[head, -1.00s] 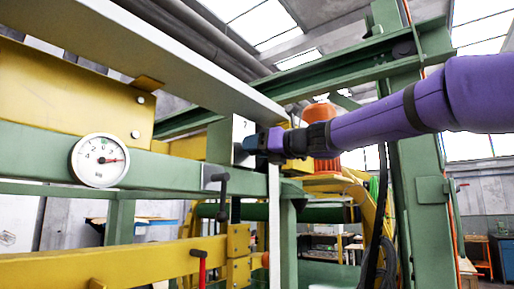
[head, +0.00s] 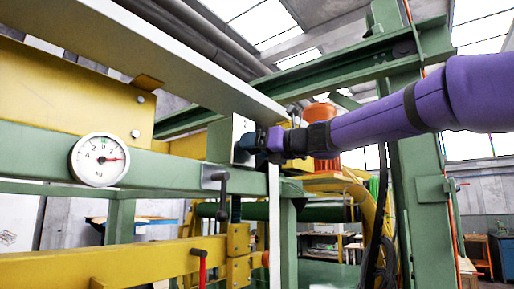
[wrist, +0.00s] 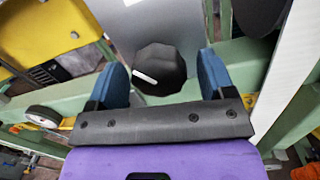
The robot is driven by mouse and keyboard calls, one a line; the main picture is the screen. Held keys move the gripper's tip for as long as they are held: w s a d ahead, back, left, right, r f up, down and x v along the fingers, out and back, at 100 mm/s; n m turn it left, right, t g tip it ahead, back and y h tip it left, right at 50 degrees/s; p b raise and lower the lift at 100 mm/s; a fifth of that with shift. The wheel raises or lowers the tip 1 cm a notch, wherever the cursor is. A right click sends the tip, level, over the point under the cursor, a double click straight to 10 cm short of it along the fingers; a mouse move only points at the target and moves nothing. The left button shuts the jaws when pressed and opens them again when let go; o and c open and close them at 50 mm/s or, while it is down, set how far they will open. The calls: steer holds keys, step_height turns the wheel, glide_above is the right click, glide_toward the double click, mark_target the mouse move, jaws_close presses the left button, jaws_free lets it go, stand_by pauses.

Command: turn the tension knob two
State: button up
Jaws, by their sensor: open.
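A dark, lobed knob (wrist: 160,70) with a white pointer line sits on a grey plate in the wrist view. The pointer lies toward the knob's left side. My gripper (wrist: 160,61) is open, with one blue finger on each side of the knob and gaps showing between fingers and knob. In the head view my gripper (head: 250,143) is at the pale upright plate (head: 238,128), and its fingers largely hide the knob there. A second dark round part (wrist: 258,12) shows at the wrist view's top right; I cannot tell whether it is a knob.
A grey-white beam (head: 190,60) runs just above my gripper. A black crank handle (head: 221,185) and a red-handled lever (head: 202,268) stand below.

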steer(key=v, duration=1)
steer(key=shift+s+d, duration=0.25)
steer(key=shift+f, duration=0.1)
steer(key=s+d+f+n+g+h, duration=0.2)
steer(key=s+d+f+n+h, duration=0.3)
steer(key=s+f+n, duration=0.4)
steer(key=s+d+f+n+g+h, duration=0.1)
steer(key=s+d+f+n+h, duration=0.4)
steer(key=f, duration=1)
steer(key=s+d+f+n+g+h, duration=0.2)
steer(key=s+d+f+n+h, duration=0.3)
steer(key=s+d+f+n, duration=0.5)
steer(key=s+f+n, duration=0.2)
steer(key=s+f, duration=0.1)
steer(key=s, duration=0.1)
steer(key=shift+n+g, duration=0.3)
steer(key=shift+n, duration=0.1)
steer(key=shift+f, duration=0.1)
steer(key=shift+c, duration=0.4)
